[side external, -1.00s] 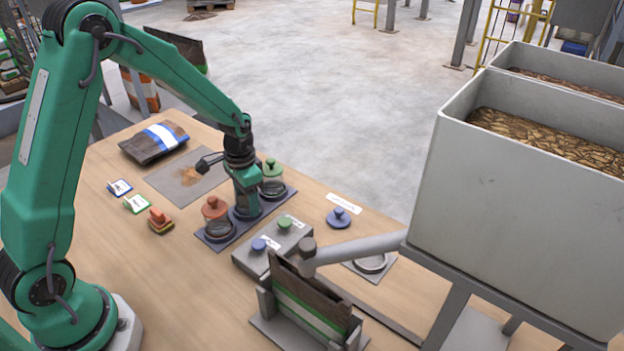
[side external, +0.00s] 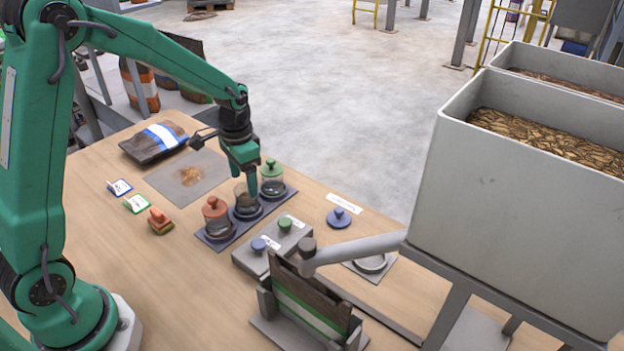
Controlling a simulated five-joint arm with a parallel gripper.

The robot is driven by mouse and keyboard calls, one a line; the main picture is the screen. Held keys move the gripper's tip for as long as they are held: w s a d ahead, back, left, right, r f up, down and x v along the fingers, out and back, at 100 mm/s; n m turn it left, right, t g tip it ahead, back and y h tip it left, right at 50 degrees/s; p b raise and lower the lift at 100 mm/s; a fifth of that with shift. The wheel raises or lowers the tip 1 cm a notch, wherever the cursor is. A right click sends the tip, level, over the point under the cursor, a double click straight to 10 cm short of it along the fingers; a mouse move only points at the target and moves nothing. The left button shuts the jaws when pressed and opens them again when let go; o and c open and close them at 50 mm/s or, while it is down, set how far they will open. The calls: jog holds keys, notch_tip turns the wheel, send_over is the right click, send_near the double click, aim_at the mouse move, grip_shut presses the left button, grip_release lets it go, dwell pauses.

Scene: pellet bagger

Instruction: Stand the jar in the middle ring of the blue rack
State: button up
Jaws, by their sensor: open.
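The open-topped glass jar (side external: 245,199) with brown contents stands upright in the middle ring of the blue rack (side external: 243,230). My gripper (side external: 246,180) is open at the jar's upper part, with one finger showing close against its right side. The other finger is hard to make out, and I cannot tell whether the visible finger touches the glass. A jar with a red lid (side external: 215,213) stands in the rack's left ring. A jar with a green lid (side external: 272,175) stands in the right ring, close to my gripper.
A grey box with blue and green knobs (side external: 272,245) sits in front of the rack. A blue lid (side external: 339,217) lies to the right. A grey mat with brown bits (side external: 178,184) and a bag (side external: 152,142) lie behind left. A large hopper (side external: 520,190) stands right.

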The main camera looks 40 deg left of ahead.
notch_tip(320, 180, up, 6)
dwell(0.4)
jog(key=shift+r, duration=0.1)
dwell(0.4)
jog(key=s+d+r+n+t, duration=0.1)
jog(key=s+r, duration=0.4)
jog(key=s, duration=0.5)
jog(key=s+d+r+n+t, duration=0.2)
jog(key=s+d+r+t, duration=0.1)
jog(key=s, duration=0.7)
notch_tip(320, 180, up, 2)
jog(key=shift+r+t, duration=0.15)
jog(key=shift+t, duration=0.65)
